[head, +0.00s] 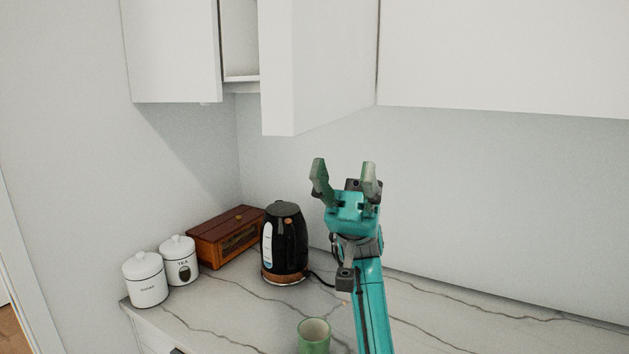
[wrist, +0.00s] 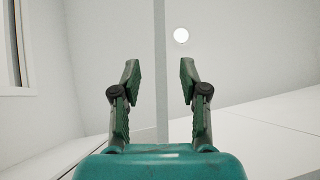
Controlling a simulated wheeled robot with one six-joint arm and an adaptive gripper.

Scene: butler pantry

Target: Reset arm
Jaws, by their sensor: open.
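My teal arm rises from the lower right of the head view, with my gripper (head: 344,172) at its top, pointing upward. The gripper is open and empty, above the counter and in front of the back wall. In the wrist view the two dark green fingers of my gripper (wrist: 160,85) stand apart with nothing between them. Beyond them are a pale ceiling with a round light (wrist: 181,35) and white surfaces.
White wall cabinets (head: 500,55) hang above; one cabinet door (head: 318,65) stands open. On the marble counter (head: 440,315) are a black kettle (head: 288,245), a wooden box (head: 226,236), two white canisters (head: 145,280) (head: 179,262) and a green cup (head: 313,337). The counter's right side is clear.

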